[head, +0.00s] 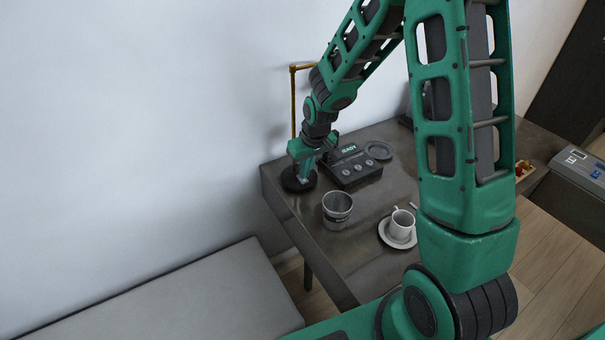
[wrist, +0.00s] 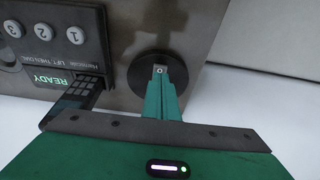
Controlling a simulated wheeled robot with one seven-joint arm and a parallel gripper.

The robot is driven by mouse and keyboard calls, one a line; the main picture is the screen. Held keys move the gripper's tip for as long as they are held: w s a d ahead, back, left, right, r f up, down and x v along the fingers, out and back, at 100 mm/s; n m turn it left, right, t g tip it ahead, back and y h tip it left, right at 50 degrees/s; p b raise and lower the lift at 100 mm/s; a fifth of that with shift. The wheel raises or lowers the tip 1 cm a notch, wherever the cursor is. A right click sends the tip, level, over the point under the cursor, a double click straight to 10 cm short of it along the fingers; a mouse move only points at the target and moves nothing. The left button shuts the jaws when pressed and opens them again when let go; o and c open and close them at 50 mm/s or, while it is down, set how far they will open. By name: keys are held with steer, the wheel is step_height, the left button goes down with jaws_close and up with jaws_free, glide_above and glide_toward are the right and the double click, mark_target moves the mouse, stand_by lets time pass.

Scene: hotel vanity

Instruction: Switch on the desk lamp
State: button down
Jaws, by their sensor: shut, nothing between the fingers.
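The desk lamp shows in the head view as a thin brass stem (head: 293,100) with a bend at the top, rising behind my arm. Its shade is not clearly visible, and I cannot tell if it is lit. Its dark round base (head: 289,184) stands at the table's back left corner. It also shows in the wrist view as a dark disc (wrist: 143,77). My gripper (head: 303,180) points down over this base with its fingers together and empty. In the wrist view the fingertips (wrist: 161,80) overlap the disc beside a small pale piece marked with a ring. Contact cannot be told.
A black device with round buttons and a READY display (head: 352,171) stands close right of the gripper. A metal cup (head: 337,207), a white cup on a saucer (head: 401,226) and a dark dish (head: 378,150) share the table. A wall rises behind; a grey bench (head: 190,305) lies lower left.

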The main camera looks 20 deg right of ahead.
steer(key=v, duration=1.2)
steer(key=shift+s, duration=0.2)
steer(key=shift+w+r, duration=0.2)
steer(key=shift+w, duration=0.6)
steer(key=x, duration=1.4)
steer(key=shift+w, duration=0.2)
